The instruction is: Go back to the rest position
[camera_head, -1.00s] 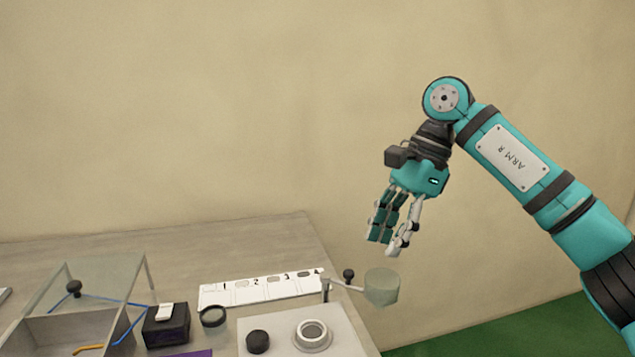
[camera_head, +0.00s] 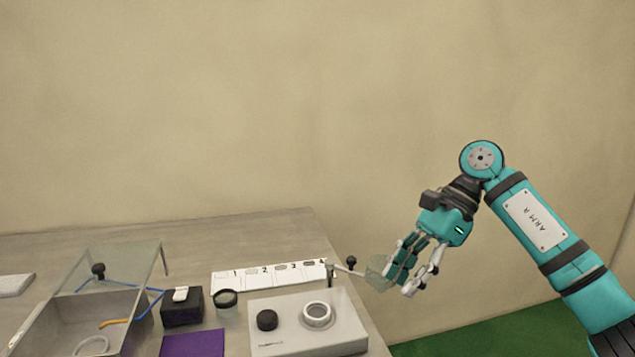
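My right gripper (camera_head: 402,284) hangs at the right end of the table, its fingers pointing down and to the left. A gap shows between its fingers, and I see nothing held in them. In the picture it overlaps a pale green translucent cup (camera_head: 376,270) on a swing arm. The cup is partly hidden, and I cannot tell whether the fingers touch it. The swing arm joins a white device (camera_head: 290,341) with a black knob (camera_head: 267,320) and a round ring port (camera_head: 317,315). My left gripper is out of view.
On the table (camera_head: 225,235) are a clear-lidded box (camera_head: 62,318) with blue tubing, a black block (camera_head: 182,308), a dark-rimmed round lens (camera_head: 225,298), a purple mat (camera_head: 192,344) and a numbered white strip (camera_head: 235,282). The back of the table is clear.

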